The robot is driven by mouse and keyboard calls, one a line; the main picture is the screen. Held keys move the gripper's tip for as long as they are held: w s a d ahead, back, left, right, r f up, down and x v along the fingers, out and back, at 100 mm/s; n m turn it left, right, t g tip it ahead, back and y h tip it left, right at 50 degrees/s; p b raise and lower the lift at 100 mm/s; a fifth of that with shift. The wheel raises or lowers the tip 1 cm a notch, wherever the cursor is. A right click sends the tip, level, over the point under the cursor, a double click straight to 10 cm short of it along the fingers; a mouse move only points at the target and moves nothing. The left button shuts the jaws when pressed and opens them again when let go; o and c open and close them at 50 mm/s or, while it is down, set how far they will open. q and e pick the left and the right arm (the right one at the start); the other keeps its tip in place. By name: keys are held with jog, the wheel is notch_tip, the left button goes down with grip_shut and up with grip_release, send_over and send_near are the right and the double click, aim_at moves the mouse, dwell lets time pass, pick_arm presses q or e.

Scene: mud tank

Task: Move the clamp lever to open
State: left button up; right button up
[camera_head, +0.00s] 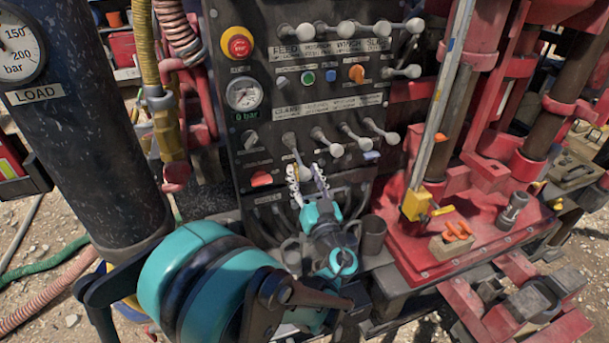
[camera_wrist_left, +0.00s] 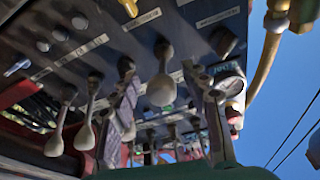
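The dark control panel (camera_head: 292,62) has a lower row of pale levers under a label strip that starts with what reads as CLAMP. The clamp lever (camera_head: 290,140) is the leftmost of that row, and its lower part runs down toward my left gripper (camera_head: 306,172). In the left wrist view, a pale lever knob (camera_wrist_left: 161,90) shows between the two spread fingers (camera_wrist_left: 168,105). I cannot tell whether the fingers touch it. My right gripper is not in view.
Other lower levers (camera_head: 328,141) stand close to the right of my gripper. An upper lever row (camera_head: 322,30), a red stop button (camera_head: 238,43) and a gauge (camera_head: 243,93) are above. A black LOAD cylinder (camera_head: 80,130) stands left, and a red rig base (camera_head: 440,240) right.

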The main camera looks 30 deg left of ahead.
pick_arm(q)
jog(key=v, duration=1.2)
jog(key=s+a+f+m+g+h, duration=0.2)
jog(key=f+g+h, duration=0.15)
jog(key=f, duration=0.25)
jog(key=s+a+f+m+g+h, duration=0.1)
jog(key=s+f+m+g+h, duration=0.15)
jog(key=f+h, duration=0.2)
jog(key=s+d+f+m+h, duration=0.1)
jog(key=s+d+m+h, duration=0.1)
jog(key=s+d+h, duration=0.3)
jog(key=d+h+b, duration=0.1)
jog(key=d+h, duration=0.1)
jog(key=d, duration=0.2)
jog(key=shift+s+m+g, duration=0.3)
jog(key=shift+m+g, duration=0.05)
jog(key=shift+g, duration=0.05)
